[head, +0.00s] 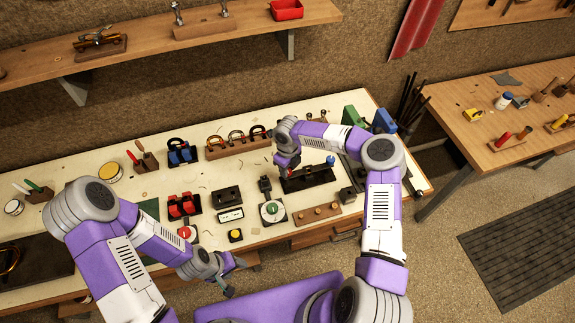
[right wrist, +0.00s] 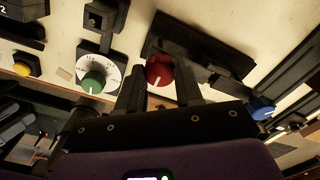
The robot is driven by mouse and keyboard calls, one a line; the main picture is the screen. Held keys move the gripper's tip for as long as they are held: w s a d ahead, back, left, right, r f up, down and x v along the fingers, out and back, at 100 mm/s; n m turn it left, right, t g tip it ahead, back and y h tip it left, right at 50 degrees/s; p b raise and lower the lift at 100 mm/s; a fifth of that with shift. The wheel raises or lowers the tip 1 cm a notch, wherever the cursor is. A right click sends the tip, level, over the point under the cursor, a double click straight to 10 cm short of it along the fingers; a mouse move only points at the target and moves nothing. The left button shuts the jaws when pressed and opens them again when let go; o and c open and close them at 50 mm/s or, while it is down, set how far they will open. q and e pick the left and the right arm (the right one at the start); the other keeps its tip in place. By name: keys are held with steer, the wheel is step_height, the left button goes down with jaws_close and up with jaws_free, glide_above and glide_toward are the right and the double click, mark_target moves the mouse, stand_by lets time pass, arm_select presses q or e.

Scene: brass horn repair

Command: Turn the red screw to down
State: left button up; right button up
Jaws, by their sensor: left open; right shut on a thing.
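The red screw (right wrist: 159,70) is a round red knob with a white line on it, seated on a black block (right wrist: 205,48). Its white line points down and slightly left in the right wrist view. My right gripper (right wrist: 160,84) has a finger on either side of the red screw and is shut on it. In the head view this gripper (head: 287,166) is over the left end of the black block and mostly hides the screw. My left gripper (head: 229,277) is open and empty, off the bench's front edge.
A blue knob (head: 330,160) stands at the block's right end. A green dial (head: 271,208) on a white plate and a yellow button (head: 235,234) are to the left. A wooden block with brass knobs (head: 319,213) lies in front.

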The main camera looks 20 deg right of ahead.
stand_by(0.5)
steer(key=o, duration=1)
steer(key=shift+o, duration=0.2)
step_height(320, 180, up, 8)
steer(key=shift+f, duration=0.2)
